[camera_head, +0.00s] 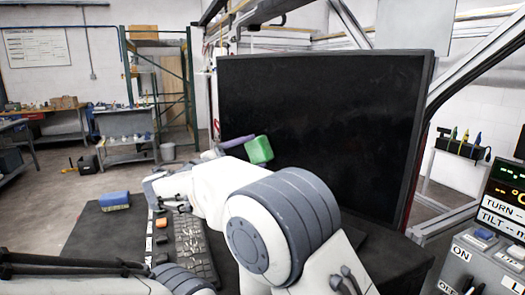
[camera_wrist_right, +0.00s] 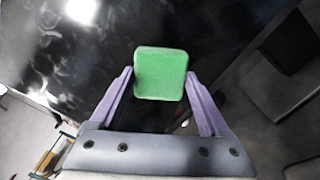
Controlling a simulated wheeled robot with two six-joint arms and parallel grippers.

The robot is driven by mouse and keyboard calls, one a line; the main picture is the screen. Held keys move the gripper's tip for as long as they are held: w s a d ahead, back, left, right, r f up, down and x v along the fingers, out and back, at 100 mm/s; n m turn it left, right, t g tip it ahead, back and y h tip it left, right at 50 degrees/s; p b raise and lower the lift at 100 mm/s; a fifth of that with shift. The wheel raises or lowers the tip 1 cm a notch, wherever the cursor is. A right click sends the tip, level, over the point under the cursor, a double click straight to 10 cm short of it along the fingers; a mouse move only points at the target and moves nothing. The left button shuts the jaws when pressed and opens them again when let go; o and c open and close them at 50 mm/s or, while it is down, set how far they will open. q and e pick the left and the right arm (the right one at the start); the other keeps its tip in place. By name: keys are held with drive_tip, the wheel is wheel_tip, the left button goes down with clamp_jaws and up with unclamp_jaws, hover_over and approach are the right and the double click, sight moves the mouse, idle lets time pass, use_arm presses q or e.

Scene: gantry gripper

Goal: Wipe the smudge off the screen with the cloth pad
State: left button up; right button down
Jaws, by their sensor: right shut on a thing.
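The screen (camera_head: 325,125) is a large dark monitor standing upright at the back of the desk. My right gripper (camera_head: 243,146) is in front of its lower left part, shut on a green block, the cloth pad (camera_head: 260,150). In the right wrist view the pad (camera_wrist_right: 160,73) sits between the two purple fingers, with the dark screen (camera_wrist_right: 225,30) beyond it. Pale smears (camera_wrist_right: 45,72) show on the screen to the left of the pad. I cannot tell whether the pad touches the screen. My left gripper is not in view.
A keyboard (camera_head: 194,247) lies on the dark desk (camera_head: 90,233), partly behind my arm. A control panel (camera_head: 487,262) with switches stands at the right. My right arm hides the desk's middle.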

sight(246, 150)
drive_tip(key=shift+w+a+r+p, duration=0.15)
drive_tip(key=shift+w+a+p, duration=0.65)
drive_tip(key=shift+p, duration=0.25)
drive_tip(key=shift+w+a, duration=0.2)
drive_tip(key=shift+w, duration=0.2)
